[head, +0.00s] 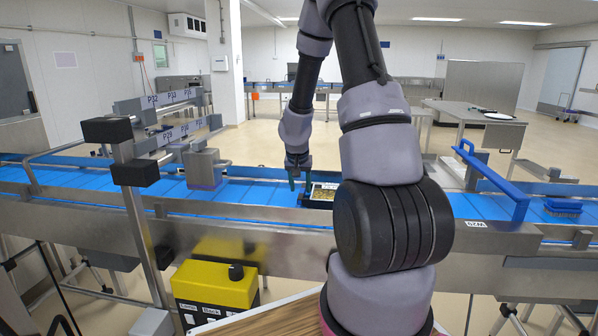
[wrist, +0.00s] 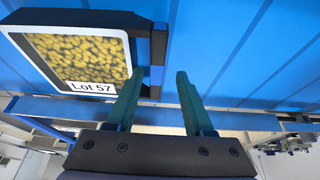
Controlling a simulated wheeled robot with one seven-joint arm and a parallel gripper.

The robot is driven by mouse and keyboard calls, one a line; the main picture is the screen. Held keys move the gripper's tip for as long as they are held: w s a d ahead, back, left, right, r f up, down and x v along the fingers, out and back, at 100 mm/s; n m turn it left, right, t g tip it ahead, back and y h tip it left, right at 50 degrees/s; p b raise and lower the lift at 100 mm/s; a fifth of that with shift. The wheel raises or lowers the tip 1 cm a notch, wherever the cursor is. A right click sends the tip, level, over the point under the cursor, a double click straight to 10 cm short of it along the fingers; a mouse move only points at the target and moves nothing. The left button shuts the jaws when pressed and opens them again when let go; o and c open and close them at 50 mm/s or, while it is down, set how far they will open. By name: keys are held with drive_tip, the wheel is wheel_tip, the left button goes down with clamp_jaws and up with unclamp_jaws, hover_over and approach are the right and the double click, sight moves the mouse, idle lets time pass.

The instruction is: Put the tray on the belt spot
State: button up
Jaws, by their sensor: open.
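The tray (head: 323,194) lies on the blue belt in the head view, partly hidden by my arm. In the wrist view the tray (wrist: 143,30) is black, at the upper left, with a white-edged picture of yellow-green pieces and a "Lot 57" label. My gripper (wrist: 160,76) is open, its two teal fingers apart around the level of the tray's right wall. The left finger overlaps the tray's edge in the picture; I cannot tell whether it touches. In the head view my gripper (head: 293,180) points down at the tray's left side. I cannot make out a marked belt spot.
The blue belt (head: 255,194) runs across, bare left of the tray. A grey post with black boxes (head: 134,176) and a sealer head (head: 202,166) stand left. A blue bar (head: 497,180) and blue brush (head: 562,206) are right. A yellow control box (head: 214,283) is in front.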

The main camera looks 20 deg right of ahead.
drive_tip(key=s+a+r+n+t+y, duration=0.1)
drive_tip(key=a+r+t+y, duration=0.15)
drive_tip(key=a+r, duration=0.75)
drive_tip(key=s+a+r+n+t+y, duration=0.15)
drive_tip(key=r+t, duration=0.25)
drive_tip(key=r, duration=1.4)
drive_tip(key=s+a+r+n+y, duration=0.1)
drive_tip(key=s+a+r, duration=0.15)
drive_tip(key=s, duration=0.25)
drive_tip(key=s+a+r+n+y, duration=0.1)
drive_tip(key=s+a+r, duration=0.1)
drive_tip(key=s+a, duration=0.3)
drive_tip(key=s+d+m+g, duration=0.1)
drive_tip(key=s+d, duration=0.1)
drive_tip(key=s, duration=0.4)
drive_tip(key=s+d+f+m+g+h, duration=0.1)
drive_tip(key=s+d+g, duration=0.1)
drive_tip(key=s, duration=0.5)
drive_tip(key=shift+s+d+f, duration=0.15)
drive_tip(key=shift+s+f, duration=0.15)
